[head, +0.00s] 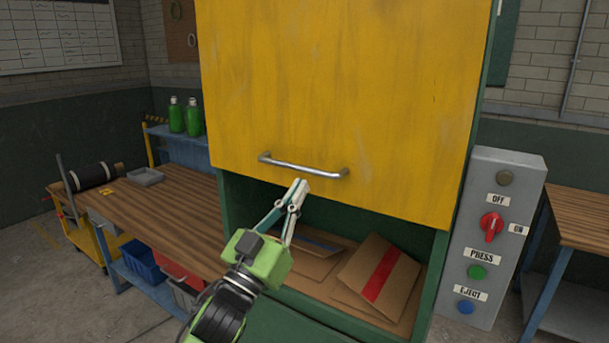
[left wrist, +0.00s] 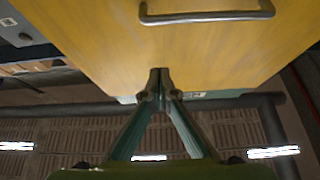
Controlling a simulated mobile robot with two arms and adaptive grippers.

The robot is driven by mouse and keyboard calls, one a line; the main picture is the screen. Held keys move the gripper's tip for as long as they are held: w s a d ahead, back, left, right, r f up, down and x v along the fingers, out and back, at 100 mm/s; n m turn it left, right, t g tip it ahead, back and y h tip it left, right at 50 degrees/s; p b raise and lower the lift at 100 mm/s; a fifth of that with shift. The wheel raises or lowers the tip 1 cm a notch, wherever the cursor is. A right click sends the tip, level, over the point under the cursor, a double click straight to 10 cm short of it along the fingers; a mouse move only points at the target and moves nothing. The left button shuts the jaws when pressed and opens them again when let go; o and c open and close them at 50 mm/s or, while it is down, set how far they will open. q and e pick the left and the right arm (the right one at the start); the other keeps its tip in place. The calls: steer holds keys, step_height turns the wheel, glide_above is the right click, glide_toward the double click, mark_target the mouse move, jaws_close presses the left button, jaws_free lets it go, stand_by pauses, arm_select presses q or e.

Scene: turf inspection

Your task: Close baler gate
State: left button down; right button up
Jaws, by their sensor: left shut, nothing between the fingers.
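The yellow baler gate (head: 335,95) is a large flat panel, partly lowered over the green baler (head: 325,205). A gap stays open beneath its lower edge. A metal bar handle (head: 303,171) is fixed near the gate's lower edge. The gate (left wrist: 205,55) and handle (left wrist: 207,17) also show in the left wrist view. My left gripper (head: 301,187) is shut and empty, its fingertips just below the handle in the head view. In the left wrist view my left gripper (left wrist: 158,72) overlaps the gate's lower part. Contact cannot be told. My right gripper is not in view.
Flattened cardboard (head: 378,278) lies inside the baler opening. A grey control box (head: 490,235) with a red switch and buttons stands at right. A wooden workbench (head: 170,205) stands at left, with a grey tray (head: 146,176). Another table (head: 585,215) is at far right.

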arm_select(q)
step_height(320, 180, up, 5)
steer(key=p, duration=0.4)
glide_above(321, 175)
steer(key=s, duration=0.3)
steer(key=f, duration=0.2)
steer(key=f+p, duration=0.1)
steer(key=f, duration=0.1)
steer(key=shift+w+a, duration=0.15)
steer(key=shift+w, duration=0.25)
steer(key=shift+f, duration=0.2)
steer(key=shift+f, duration=0.15)
